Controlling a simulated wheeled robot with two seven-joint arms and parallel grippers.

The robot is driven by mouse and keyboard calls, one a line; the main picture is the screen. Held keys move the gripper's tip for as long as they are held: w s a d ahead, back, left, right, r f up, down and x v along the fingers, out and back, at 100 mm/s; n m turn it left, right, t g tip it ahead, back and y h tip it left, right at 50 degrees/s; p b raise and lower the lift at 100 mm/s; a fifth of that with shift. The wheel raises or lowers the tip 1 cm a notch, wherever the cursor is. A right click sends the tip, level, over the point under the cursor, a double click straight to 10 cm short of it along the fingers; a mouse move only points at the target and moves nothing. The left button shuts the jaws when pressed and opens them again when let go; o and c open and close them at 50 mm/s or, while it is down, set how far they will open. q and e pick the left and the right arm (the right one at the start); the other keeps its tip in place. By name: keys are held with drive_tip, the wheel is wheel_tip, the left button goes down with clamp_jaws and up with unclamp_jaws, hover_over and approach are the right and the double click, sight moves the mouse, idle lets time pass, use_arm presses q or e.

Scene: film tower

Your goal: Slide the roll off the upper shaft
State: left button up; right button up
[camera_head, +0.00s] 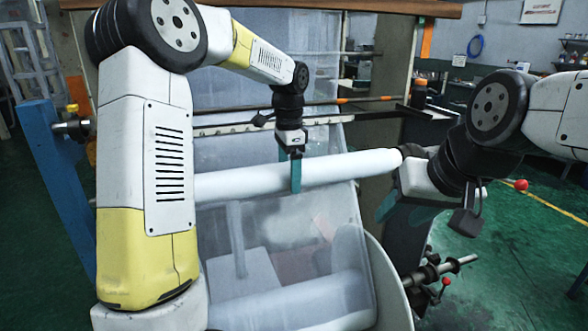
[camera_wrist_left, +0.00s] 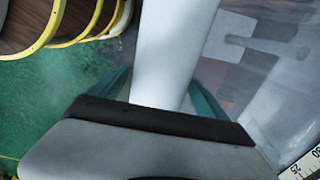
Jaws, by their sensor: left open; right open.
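The white roll (camera_head: 240,182) lies across the film tower on the upper shaft, its right end near the dark shaft end (camera_head: 411,151). My left gripper (camera_head: 296,178) comes down from above at the roll's middle, its teal fingers open. In the left wrist view the roll (camera_wrist_left: 170,50) passes between the fingers (camera_wrist_left: 160,97), with a gap visible on each side. My right gripper (camera_head: 406,212) is open and empty, below and just right of the roll's right end. Its contact with the roll cannot be told. My left arm hides the roll's left end.
A lower roll (camera_head: 290,302) and translucent film (camera_head: 285,240) lie below. A lower shaft with a red knob (camera_head: 446,282) sticks out at right. A slim rail (camera_head: 230,129) runs behind. A blue post (camera_head: 55,180) stands left. Green floor (camera_head: 530,235) is open at right.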

sight(225, 171)
use_arm(q)
drive_tip(key=shift+r, duration=0.1)
clamp_jaws()
drive_tip(key=shift+s+a+r, duration=0.1)
drive_tip(key=shift+s+a, duration=0.9)
drive_tip(key=shift+a, duration=1.45)
drive_tip(key=shift+s+a+f, duration=0.1)
drive_tip(key=shift+s+a, duration=0.95)
drive_tip(key=shift+a, duration=1.45)
drive_tip(key=shift+s+a+r, duration=0.1)
drive_tip(key=shift+s+a, duration=0.9)
drive_tip(key=shift+a, duration=1.55)
drive_tip(key=shift+s+a, duration=1.05)
drive_tip(key=shift+a, duration=1.4)
drive_tip(key=shift+s+a, duration=1)
drive_tip(key=shift+a, duration=1.4)
drive_tip(key=shift+s+a, duration=1.05)
drive_tip(key=shift+a, duration=1.4)
drive_tip(key=s+a, duration=0.3)
drive_tip(key=a, duration=0.4)
drive_tip(key=s+a, duration=0.3)
drive_tip(key=a, duration=0.4)
drive_tip(key=shift+a, duration=0.4)
drive_tip(key=shift+s, duration=0.1)
